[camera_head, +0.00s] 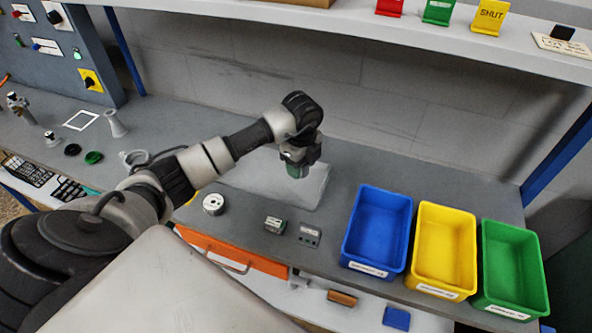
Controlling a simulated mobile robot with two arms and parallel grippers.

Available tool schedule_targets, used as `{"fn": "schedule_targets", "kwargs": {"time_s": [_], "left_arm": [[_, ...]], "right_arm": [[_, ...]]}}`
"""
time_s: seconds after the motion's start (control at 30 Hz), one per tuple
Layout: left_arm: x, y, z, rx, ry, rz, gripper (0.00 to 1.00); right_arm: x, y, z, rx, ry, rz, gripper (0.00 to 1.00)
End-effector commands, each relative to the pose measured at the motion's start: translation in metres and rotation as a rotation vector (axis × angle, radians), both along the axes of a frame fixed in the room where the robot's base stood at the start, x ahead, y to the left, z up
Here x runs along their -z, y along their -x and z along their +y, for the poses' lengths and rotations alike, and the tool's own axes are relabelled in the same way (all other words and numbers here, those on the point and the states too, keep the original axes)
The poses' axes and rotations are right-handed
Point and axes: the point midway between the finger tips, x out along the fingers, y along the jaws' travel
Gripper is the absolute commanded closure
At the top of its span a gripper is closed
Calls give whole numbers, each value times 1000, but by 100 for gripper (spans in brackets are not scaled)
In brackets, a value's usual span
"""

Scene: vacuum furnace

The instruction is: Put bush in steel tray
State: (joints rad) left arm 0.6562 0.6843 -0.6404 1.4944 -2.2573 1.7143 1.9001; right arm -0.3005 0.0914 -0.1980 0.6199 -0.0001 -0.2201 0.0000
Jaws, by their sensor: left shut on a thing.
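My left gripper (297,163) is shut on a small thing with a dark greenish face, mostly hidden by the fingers. I cannot tell for sure that it is the bush. The gripper points down above a pale grey flat tray (317,188), which looks like the steel tray, on the grey bench. The gap between the held thing and the tray is hard to judge. A short pale round piece with a hole in its top (213,204) stands on the bench to the left. My right gripper is not in view.
Two small grey blocks (275,224) (310,235) lie near the bench's front edge. Blue (347,238), yellow (417,262) and green (484,279) bins stand at right. A shelf (300,18) overhangs the back. An orange drawer (232,251) is below the bench.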

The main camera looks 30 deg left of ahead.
Motion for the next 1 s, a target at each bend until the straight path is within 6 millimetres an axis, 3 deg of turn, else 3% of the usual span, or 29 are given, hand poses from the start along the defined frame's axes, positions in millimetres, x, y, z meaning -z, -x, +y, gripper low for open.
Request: {"fn": "schedule_targets", "kwargs": {"time_s": [0.13,0.47,0.87,0.9,1.0], "left_arm": [[6,1,12,-1,0,-2,87],[45,2,13,1,2,0,87],[52,1,13,1,0,-2,87],[51,1,13,1,0,-1,48],[51,2,13,1,0,0,32]], "right_arm": [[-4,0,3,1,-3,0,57],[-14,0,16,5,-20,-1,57],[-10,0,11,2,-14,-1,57],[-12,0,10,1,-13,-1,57],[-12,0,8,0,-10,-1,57]]}}
